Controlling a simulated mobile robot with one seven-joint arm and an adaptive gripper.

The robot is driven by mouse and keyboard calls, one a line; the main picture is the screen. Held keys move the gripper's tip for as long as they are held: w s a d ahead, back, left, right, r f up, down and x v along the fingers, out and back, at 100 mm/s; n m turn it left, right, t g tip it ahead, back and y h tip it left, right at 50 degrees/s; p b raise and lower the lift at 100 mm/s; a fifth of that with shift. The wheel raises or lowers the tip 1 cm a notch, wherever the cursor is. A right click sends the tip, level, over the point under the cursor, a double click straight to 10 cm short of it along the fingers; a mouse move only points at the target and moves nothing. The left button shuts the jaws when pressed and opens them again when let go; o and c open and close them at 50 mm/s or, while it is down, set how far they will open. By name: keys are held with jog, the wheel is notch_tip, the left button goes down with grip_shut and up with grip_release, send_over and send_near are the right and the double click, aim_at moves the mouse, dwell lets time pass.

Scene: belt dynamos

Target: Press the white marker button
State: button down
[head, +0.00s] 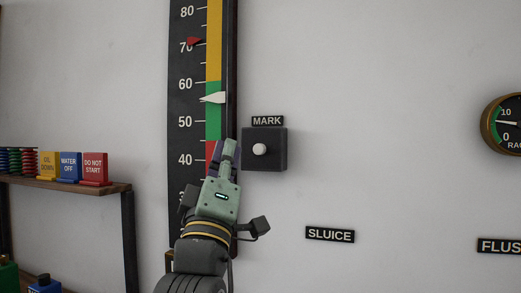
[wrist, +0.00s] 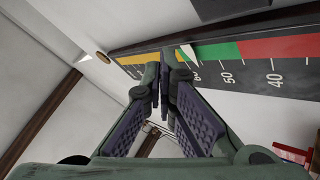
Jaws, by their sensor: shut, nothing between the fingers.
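The white marker button (head: 259,149) is a round white knob on a dark square box (head: 278,161) on the wall. A plate reading MARK (head: 267,120) is just above the box. My gripper (head: 230,147) is shut and empty, fingers pointing up. In the head view its fingertips are just left of the box, in front of the scale's lower part; the gap in depth cannot be told. The closed fingers (wrist: 167,82) show in the wrist view. The white button does not show there.
A tall scale (head: 187,100) with a white pointer (head: 213,98) near 56 and a red pointer (head: 194,41) near 71 stands left of the box. A shelf (head: 120,188) with coloured signs is at left. A SLUICE plate (head: 330,235) and a gauge (head: 508,123) are at right.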

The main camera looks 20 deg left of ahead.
aim_at(259, 149)
jog(key=shift+w+d+p, duration=0.1)
jog(key=shift+w+p, duration=0.2)
jog(key=shift+w, duration=4.05)
jog(key=shift+w, duration=0.1)
jog(key=shift+w, duration=0.3)
jog(key=shift+w, duration=0.55)
jog(key=shift+s, duration=0.95)
